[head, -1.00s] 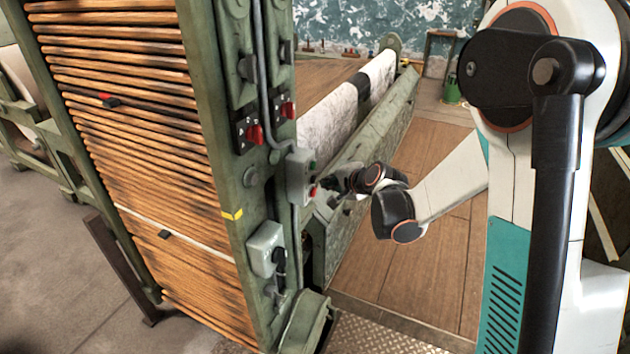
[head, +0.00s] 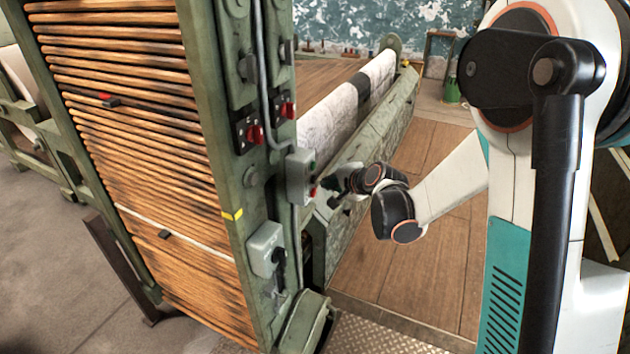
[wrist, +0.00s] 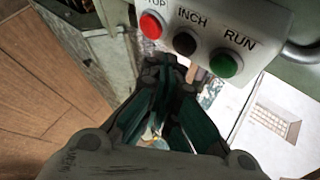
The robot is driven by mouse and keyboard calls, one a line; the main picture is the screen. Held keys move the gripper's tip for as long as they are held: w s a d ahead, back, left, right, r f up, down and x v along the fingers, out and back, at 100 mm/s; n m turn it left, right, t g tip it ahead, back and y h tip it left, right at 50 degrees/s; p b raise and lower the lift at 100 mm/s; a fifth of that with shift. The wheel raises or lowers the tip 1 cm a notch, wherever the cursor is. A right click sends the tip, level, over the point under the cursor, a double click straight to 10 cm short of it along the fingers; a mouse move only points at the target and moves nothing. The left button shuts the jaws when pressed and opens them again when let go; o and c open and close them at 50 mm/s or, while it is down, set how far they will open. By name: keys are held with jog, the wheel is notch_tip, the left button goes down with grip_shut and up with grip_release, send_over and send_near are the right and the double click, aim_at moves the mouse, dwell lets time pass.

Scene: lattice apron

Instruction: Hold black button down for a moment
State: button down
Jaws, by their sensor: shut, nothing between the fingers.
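The grey control box (wrist: 205,25) fills the top of the wrist view, with a red STOP button (wrist: 152,25), a black INCH button (wrist: 185,43) and a green RUN button (wrist: 224,64). In the head view the box (head: 298,175) is on the green machine post, seen from the side, and the black button is not clear there. My gripper (wrist: 166,66) is shut and empty. Its tips show just below and left of the black button in the wrist view. I cannot tell whether they touch it. It also shows in the head view (head: 328,184), right of the box.
A grey box (head: 264,248) with a black lever is lower down. The fabric roll (head: 330,125) lies behind my gripper. The wooden floor (head: 425,240) to the right is open.

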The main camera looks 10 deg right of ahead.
jog(key=shift+a, duration=0.1)
jog(key=shift+w+a, duration=0.25)
dwell(0.3)
jog(key=shift+w+a, duration=0.3)
jog(key=shift+a, duration=0.15)
dwell(2.2)
jog(key=shift+d, duration=0.1)
dwell(1.1)
jog(key=shift+s+d, duration=0.55)
jog(key=shift+d, duration=0.15)
jog(key=s+d, duration=0.1)
jog(key=d, duration=0.1)
jog(key=s+d+b, duration=0.1)
jog(key=s+d, duration=0.1)
dwell(0.4)
